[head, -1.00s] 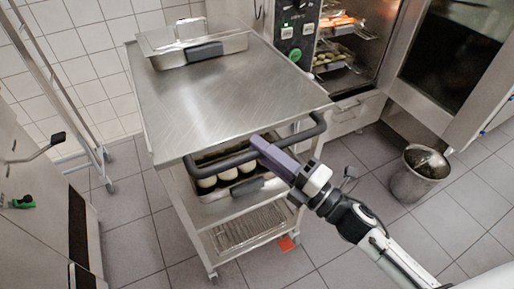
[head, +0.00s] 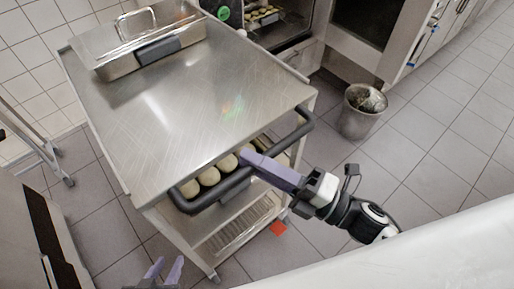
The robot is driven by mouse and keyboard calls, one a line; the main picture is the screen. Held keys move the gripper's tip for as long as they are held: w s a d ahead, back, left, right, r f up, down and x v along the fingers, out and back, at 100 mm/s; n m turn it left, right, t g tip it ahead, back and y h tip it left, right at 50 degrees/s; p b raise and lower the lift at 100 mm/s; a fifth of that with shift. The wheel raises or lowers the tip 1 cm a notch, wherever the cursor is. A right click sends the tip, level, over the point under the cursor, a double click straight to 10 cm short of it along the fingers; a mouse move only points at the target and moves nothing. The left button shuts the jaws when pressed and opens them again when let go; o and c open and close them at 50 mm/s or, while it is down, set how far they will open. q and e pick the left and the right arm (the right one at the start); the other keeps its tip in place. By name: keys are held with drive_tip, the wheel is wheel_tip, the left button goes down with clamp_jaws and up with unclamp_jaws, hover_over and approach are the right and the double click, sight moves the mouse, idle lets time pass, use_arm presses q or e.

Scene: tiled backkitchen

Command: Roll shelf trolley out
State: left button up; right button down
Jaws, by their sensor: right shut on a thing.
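The steel shelf trolley (head: 185,100) stands on the tiled floor in the head view, with a dark push handle (head: 213,191) along its near edge. My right gripper (head: 258,160) is shut on this handle, right of its middle. My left gripper (head: 166,270) is at the bottom edge, left of the trolley's near corner. Its two purple fingers are apart and empty, clear of the handle. A lidded steel pan (head: 150,58) sits on the far end of the top. Round pale items (head: 208,176) lie in a tray just under the top, partly hidden by the handle.
A steel bin (head: 362,110) stands on the floor to the right, apart from the trolley. An open oven (head: 275,30) is behind. A rack frame (head: 40,150) and a cabinet (head: 35,235) are at the left. An orange piece (head: 278,228) shows by the trolley's lower shelf. Floor at right is open.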

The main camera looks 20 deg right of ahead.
drive_tip(key=shift+s+d, duration=0.1)
drive_tip(key=shift+s, duration=0.1)
drive_tip(key=c, duration=1.6)
unclamp_jaws()
drive_tip(key=shift+c, duration=0.2)
drive_tip(key=shift+s+d, duration=0.1)
drive_tip(key=b+v, duration=0.1)
drive_tip(key=v, duration=0.9)
drive_tip(key=shift+b, duration=0.35)
